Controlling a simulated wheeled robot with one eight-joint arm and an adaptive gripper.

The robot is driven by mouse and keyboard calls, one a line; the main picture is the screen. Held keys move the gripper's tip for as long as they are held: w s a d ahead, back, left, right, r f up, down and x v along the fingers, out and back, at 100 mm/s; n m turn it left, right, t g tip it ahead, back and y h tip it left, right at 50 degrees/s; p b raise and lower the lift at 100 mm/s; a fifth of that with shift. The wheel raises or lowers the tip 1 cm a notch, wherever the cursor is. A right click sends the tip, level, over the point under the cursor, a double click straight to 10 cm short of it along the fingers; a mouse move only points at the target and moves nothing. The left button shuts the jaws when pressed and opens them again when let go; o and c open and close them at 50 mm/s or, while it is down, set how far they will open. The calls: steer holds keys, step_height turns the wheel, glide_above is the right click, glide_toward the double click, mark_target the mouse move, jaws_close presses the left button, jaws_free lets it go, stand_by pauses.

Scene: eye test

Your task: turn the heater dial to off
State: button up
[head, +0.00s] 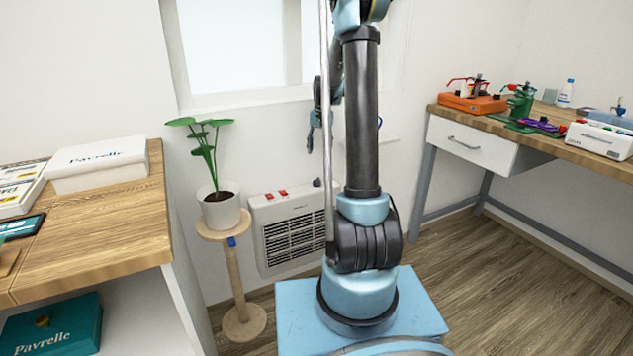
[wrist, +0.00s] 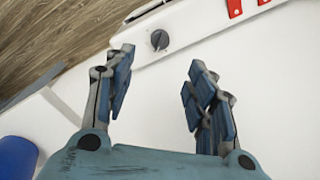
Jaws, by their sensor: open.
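The heater (head: 290,232) is a white panel with a dark grille, low on the wall under the window. Its dial (wrist: 159,40) is a small round dark grey knob with a pale mark, on the heater's white top strip (wrist: 200,22) in the wrist view. In the head view the dial (head: 317,183) is a tiny dark spot beside my arm. My gripper (wrist: 161,62) is open and empty. The dial shows between and beyond its two fingertips, apart from them. In the head view my gripper (head: 318,118) hangs above the heater, partly behind my arm.
Two red switches (head: 276,195) sit on the heater's top, left of the dial; they also show in the wrist view (wrist: 236,7). A potted plant (head: 219,207) on a wooden stand (head: 237,285) is close left of the heater. Wooden tables stand left (head: 110,235) and right (head: 590,146).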

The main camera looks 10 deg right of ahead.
mark_target(317, 179)
steer(key=f, duration=1.4)
steer(key=shift+w+a+f, duration=0.15)
steer(key=shift+a+f, duration=0.1)
steer(key=shift+a, duration=0.15)
steer(key=c, duration=1.1)
steer(key=shift+a, duration=0.15)
